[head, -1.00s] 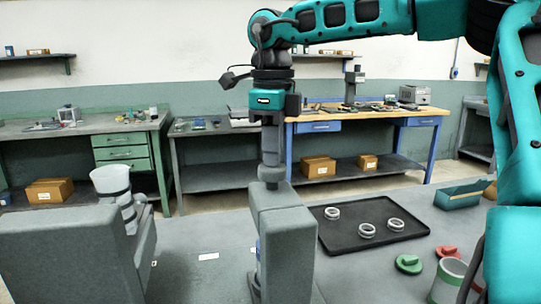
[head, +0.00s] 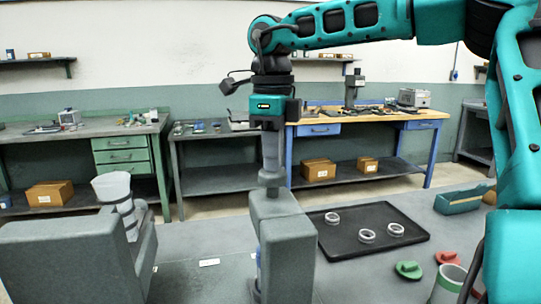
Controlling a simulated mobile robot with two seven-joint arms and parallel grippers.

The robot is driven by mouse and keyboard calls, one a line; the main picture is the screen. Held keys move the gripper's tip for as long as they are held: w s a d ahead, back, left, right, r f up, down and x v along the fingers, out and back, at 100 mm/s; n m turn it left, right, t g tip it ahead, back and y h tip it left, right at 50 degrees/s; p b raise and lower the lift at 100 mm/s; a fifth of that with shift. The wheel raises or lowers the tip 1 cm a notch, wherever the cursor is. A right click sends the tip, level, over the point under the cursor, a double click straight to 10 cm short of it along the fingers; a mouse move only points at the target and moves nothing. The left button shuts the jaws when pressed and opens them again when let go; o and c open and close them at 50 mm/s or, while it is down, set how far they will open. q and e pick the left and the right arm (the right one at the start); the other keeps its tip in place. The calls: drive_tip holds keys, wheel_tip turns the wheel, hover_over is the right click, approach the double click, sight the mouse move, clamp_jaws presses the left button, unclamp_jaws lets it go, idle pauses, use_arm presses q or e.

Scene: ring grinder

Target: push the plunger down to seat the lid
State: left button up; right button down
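My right arm comes in from the right, bends at the top and points its gripper (head: 271,122) downward. A grey upright rod (head: 270,152), which looks like the plunger, is directly below this gripper and meets the top of a grey block (head: 286,245). Whether the fingers grip or only touch the rod is too small to tell. A green lid (head: 408,270) and a red lid (head: 447,257) lie on the table at the right. No lid shows under the rod. My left gripper is not in view.
A black tray (head: 350,251) with several rings lies right of the block. At the left stands a grey machine (head: 60,262) with a white cup-shaped top (head: 112,186).

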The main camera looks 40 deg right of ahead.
drive_tip(key=shift+r+p, duration=1.4)
drive_tip(key=shift+r, duration=0.45)
drive_tip(key=shift+r+p, duration=0.8)
drive_tip(key=shift+r, duration=1.35)
